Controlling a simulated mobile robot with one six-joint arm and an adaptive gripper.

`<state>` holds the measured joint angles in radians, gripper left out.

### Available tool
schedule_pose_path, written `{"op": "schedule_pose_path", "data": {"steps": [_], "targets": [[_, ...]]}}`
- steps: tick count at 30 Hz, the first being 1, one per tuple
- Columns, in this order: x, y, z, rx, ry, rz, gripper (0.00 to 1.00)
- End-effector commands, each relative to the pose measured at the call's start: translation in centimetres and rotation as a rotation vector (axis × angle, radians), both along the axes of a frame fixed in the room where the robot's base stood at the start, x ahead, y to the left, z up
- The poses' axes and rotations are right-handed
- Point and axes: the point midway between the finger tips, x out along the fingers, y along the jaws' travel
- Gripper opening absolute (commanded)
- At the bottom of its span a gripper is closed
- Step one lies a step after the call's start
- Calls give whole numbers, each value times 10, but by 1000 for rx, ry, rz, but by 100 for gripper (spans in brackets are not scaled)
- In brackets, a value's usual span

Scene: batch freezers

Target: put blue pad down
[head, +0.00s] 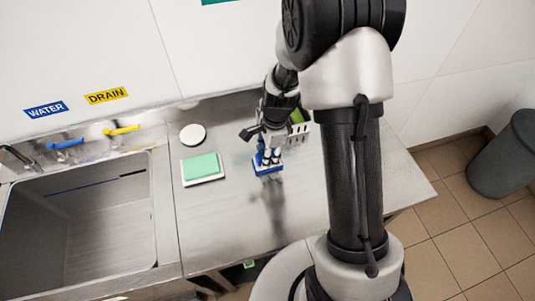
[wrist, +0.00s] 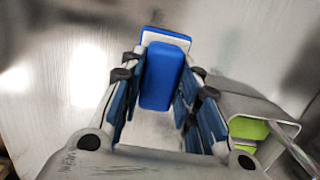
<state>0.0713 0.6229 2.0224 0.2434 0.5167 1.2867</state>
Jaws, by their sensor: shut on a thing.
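The blue pad (head: 266,168) is at the lower end of my gripper (head: 268,155), over the steel counter right of the green pad. In the wrist view the blue pad (wrist: 162,75) is a rounded blue block between the two fingers of my gripper (wrist: 158,85), which is shut on it. A white flat part with a blue far edge shows at the pad's far end. I cannot tell whether the pad touches the counter.
A green pad (head: 201,167) lies on a white tray (head: 188,179) to the left. A white round disc (head: 193,134) lies behind it. A white slotted holder (head: 301,133) with something green stands behind right. The sink (head: 85,230) is at left. The front counter (head: 225,235) is clear.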

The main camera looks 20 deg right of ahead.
Motion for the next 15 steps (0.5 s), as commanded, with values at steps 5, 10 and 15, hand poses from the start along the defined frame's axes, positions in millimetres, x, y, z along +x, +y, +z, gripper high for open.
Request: {"op": "schedule_pose_path", "data": {"steps": [5,10,15], "targets": [[0,0,-3,0,1,0,36],[0,0,-3,0,1,0,48],[0,0,-2,0,1,0,50]]}}
